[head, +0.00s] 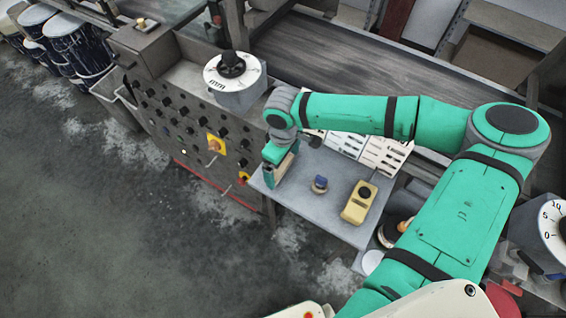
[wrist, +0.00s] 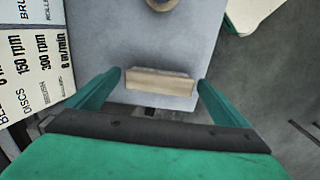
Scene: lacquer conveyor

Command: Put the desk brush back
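A pale wooden bar, which looks like the desk brush (wrist: 160,80), lies across the near end of the grey shelf in the wrist view. Its bristles cannot be made out. My gripper (wrist: 160,78) has its two green fingers spread, one at each end of the bar, with a thin gap seeming to show beside each end. In the head view my gripper (head: 279,170) points down at the left end of the shelf, and part of the brush (head: 286,163) shows beside a finger. The arm hides some of that area.
The grey shelf (head: 322,216) also bears a small blue-topped object (head: 319,184) and a yellow device (head: 359,203). White printed cards (head: 385,153) stand along its back. A control panel (head: 190,125) with a white dial (head: 233,82) lies left; the conveyor (head: 350,70) runs behind.

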